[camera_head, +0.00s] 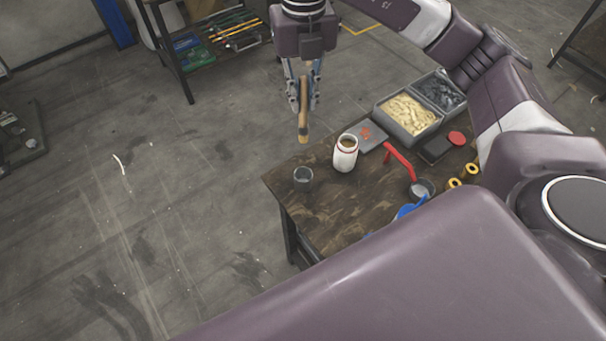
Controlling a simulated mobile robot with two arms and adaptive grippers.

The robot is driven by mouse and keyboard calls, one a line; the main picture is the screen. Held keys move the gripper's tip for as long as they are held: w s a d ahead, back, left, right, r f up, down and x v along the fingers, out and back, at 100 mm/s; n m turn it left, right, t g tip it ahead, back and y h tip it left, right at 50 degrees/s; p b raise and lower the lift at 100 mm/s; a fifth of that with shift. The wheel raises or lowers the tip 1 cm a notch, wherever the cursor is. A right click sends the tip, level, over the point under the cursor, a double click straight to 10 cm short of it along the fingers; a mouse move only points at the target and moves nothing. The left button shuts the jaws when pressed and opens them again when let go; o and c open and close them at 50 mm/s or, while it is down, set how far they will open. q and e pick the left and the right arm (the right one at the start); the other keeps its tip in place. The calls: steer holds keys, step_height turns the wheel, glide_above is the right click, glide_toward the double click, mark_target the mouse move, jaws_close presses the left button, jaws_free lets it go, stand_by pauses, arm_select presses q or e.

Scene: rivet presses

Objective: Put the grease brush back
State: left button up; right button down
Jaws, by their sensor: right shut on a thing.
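My right gripper (304,92) hangs pointing down beyond the far left part of the workbench (340,205). The brush hangs almost upright, in the air. A small grey cup (303,179) stands on the bench near its left corner, lower in the picture than the brush. A white jar (345,158) with a brownish opening stands to the right of the cup. My left gripper is not in view.
Two grey bins, one with pale pieces (383,110) and one with dark pieces, sit at the back. A red-handled tool (398,160), a grey pot (431,186), yellow rolls (472,170) and a blue item (408,210) crowd the right. Bare bench lies in front of the cup.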

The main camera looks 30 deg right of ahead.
mark_target(303, 126)
steer(key=f, duration=0.6)
steer(key=shift+s+a, duration=0.1)
steer(key=shift+s, duration=0.1)
step_height(303, 126, down, 14)
steer(key=p, duration=0.4)
steer(key=shift+w+r, duration=0.15)
steer(key=c, duration=1.9)
jaws_free()
